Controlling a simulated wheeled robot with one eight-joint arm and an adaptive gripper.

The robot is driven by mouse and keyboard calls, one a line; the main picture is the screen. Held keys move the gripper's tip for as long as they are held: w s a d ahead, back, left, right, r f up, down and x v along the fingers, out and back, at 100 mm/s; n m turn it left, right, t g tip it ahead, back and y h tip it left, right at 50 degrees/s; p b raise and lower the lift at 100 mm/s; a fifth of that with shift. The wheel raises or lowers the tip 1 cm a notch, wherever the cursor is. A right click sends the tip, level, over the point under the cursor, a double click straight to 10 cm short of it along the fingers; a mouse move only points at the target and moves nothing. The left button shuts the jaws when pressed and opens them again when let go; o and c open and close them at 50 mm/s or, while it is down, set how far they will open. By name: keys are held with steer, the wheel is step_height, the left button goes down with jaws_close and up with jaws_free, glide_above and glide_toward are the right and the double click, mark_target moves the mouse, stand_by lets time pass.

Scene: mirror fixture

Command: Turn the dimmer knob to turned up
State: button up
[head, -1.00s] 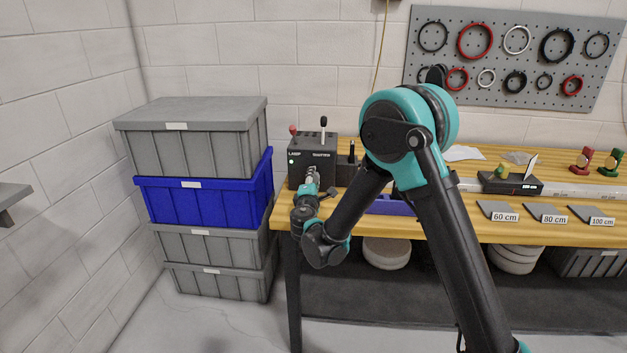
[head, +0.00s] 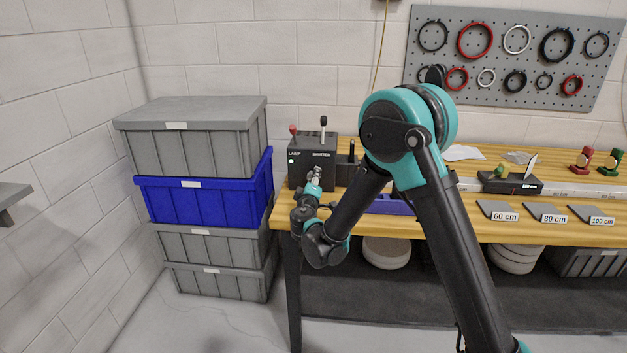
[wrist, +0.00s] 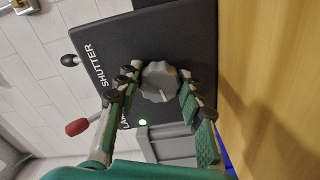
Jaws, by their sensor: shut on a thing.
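The dimmer knob (wrist: 160,86) is a grey, fluted round knob with a pale pointer line, on the front face of a black control box (wrist: 215,35). My gripper (wrist: 163,76) is shut on the knob, one finger on each side of it. In the head view the same box (head: 298,172) stands at the left end of the bench and my gripper (head: 315,173) meets its front. The knob is mostly hidden there by my gripper. A green light (wrist: 143,123) is lit on the box near the partly covered LAMP lettering.
A red-tipped lever (head: 293,130) and a black-tipped lever (head: 323,121) stand on top of the box. Stacked grey and blue crates (head: 200,203) stand left of the bench. A purple tray (head: 390,206) lies right of my gripper on the wooden bench (head: 440,230).

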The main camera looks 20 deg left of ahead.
stand_by(0.4)
steer(key=o, duration=1.2)
steer(key=v, duration=1.2)
steer(key=shift+s+f, duration=0.1)
